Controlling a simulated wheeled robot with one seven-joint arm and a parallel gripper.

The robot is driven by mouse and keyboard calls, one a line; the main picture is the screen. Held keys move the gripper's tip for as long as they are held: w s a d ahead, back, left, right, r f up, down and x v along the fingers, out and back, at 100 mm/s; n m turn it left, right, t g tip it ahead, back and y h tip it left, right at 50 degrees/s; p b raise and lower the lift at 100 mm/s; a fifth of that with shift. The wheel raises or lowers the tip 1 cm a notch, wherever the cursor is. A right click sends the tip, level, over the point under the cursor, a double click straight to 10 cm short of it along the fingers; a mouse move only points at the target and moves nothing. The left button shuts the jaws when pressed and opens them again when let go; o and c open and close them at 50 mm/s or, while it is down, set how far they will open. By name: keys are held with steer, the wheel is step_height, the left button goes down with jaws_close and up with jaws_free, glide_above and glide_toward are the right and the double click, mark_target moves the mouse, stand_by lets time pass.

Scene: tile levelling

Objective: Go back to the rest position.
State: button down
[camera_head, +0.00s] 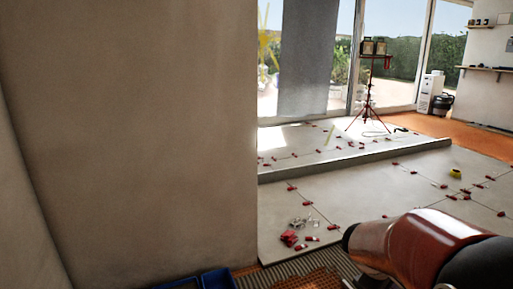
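Part of my own arm, a dark red and black link, fills the lower right of the head view. My gripper is not in view, so its fingers cannot be seen. Grey floor tiles (345,195) lie beyond the arm, with small red levelling pieces (413,173) along their joints. A small pile of red pieces (289,238) lies on the near tile, next to some clear or whitish clips (303,222).
A plain wall (130,130) takes up the left half. Blue bins (217,279) stand at its foot, beside ridged adhesive (290,268). A low step (350,160) crosses the floor. A red tripod lamp (367,90) stands behind, and a yellow roll (455,173) lies right.

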steer(key=s+a+r+m+t+y+p, duration=0.1)
steer(key=s+a+r+m+y, duration=0.2)
steer(key=s+a+r, duration=0.2)
steer(key=s+a+r+m+t+y+p, duration=0.2)
steer(key=s+a+r+m+y, duration=0.1)
steer(key=s+a, duration=0.8)
step_height(320, 180, up, 3)
steer(key=shift+a+f+y, duration=0.1)
steer(key=shift+a+y, duration=0.4)
steer(key=shift+y, duration=0.1)
